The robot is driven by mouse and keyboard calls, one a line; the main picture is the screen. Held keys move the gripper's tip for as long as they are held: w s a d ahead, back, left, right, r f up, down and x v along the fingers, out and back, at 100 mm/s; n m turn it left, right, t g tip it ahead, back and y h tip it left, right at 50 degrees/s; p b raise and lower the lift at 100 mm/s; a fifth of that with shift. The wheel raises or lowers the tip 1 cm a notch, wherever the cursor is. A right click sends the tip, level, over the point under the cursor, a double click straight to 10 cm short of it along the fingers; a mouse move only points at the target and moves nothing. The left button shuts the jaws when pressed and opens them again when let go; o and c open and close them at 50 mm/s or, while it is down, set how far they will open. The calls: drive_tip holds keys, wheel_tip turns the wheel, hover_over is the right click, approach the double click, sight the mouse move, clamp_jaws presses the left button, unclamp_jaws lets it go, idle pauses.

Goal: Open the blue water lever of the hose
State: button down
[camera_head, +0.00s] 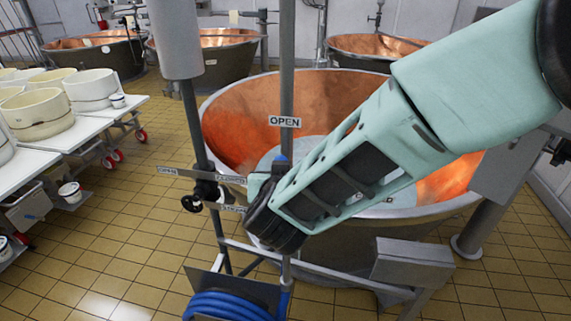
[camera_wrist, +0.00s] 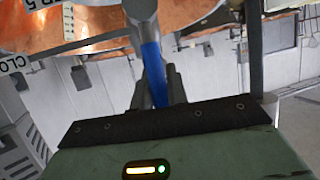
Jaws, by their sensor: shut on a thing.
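The blue water lever (camera_wrist: 153,72) runs down from a grey pipe fitting in the wrist view. My gripper (camera_wrist: 157,88) is shut on the lever, with one dark finger at each side of it. In the head view only a small blue part of the lever (camera_head: 281,159) shows beside the upright pipe, below an OPEN sign (camera_head: 285,121). My wrist and forearm hide most of my gripper and the lever there. The blue hose (camera_head: 228,306) lies coiled at the bottom of the same stand.
A large copper vat (camera_head: 225,125) stands close behind the pipes. A second pipe with a black valve (camera_head: 206,190) and a CLOSED sign (camera_head: 231,179) is just left. A grey box (camera_head: 412,262) sits low at the right. Tiled floor (camera_head: 120,240) is free at the left.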

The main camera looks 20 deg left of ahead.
drive_tip(key=shift+s+a, duration=0.1)
drive_tip(key=shift+a, duration=0.1)
idle(0.4)
drive_tip(key=c, duration=1.4)
unclamp_jaws()
drive_tip(key=b+v, duration=0.4)
drive_tip(key=v, duration=1.3)
drive_tip(key=shift+s+r, duration=0.15)
drive_tip(key=shift+r, duration=0.05)
